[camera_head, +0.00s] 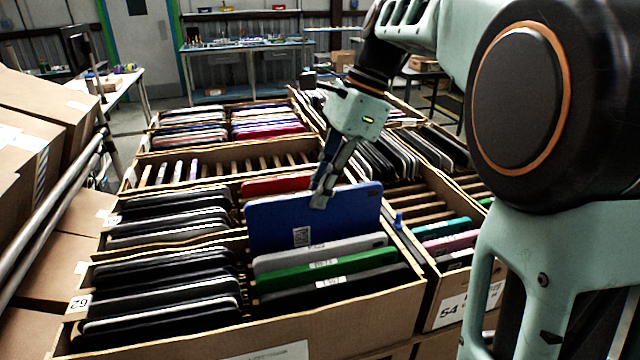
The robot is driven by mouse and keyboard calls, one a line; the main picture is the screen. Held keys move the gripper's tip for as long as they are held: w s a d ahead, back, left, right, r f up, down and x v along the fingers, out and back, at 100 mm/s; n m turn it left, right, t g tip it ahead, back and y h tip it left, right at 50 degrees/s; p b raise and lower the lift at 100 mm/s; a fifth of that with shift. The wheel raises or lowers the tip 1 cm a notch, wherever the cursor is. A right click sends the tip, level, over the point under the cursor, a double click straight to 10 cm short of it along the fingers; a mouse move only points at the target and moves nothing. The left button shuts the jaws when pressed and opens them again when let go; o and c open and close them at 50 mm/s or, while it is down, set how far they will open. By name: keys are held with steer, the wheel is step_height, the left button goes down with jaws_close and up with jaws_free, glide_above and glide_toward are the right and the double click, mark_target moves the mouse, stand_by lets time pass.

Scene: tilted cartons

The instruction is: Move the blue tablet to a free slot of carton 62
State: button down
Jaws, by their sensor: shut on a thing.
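The blue tablet (350,215) stands nearly upright, above its neighbours, with a white label low on its face. My gripper (321,198) is shut on its top edge. The tablet's lower edge is hidden behind a grey tablet (290,260), so I cannot tell if it is inside a slot. Carton 62 (78,303) is the nearest carton, its label upside down at the left corner. Its left column holds several black tablets (160,310). Its right column shows the grey tablet, a green tablet (325,270) and a black one (335,290). Gaps behind the blue tablet are hidden.
A red tablet (277,184) stands behind the blue one. Carton 54 (450,313) is at the right, with teal and pink tablets and bare slots. A carton farther back has several empty slots (255,163). A metal rail (50,220) and boxes line the left.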

mark_target(320, 229)
steer(key=shift+f+b, duration=2)
steer(key=shift+f, duration=1.9)
steer(key=shift+f, duration=0.3)
steer(key=c, duration=1.9)
jaws_free()
steer(key=v, duration=1.2)
steer(key=shift+r, duration=0.1)
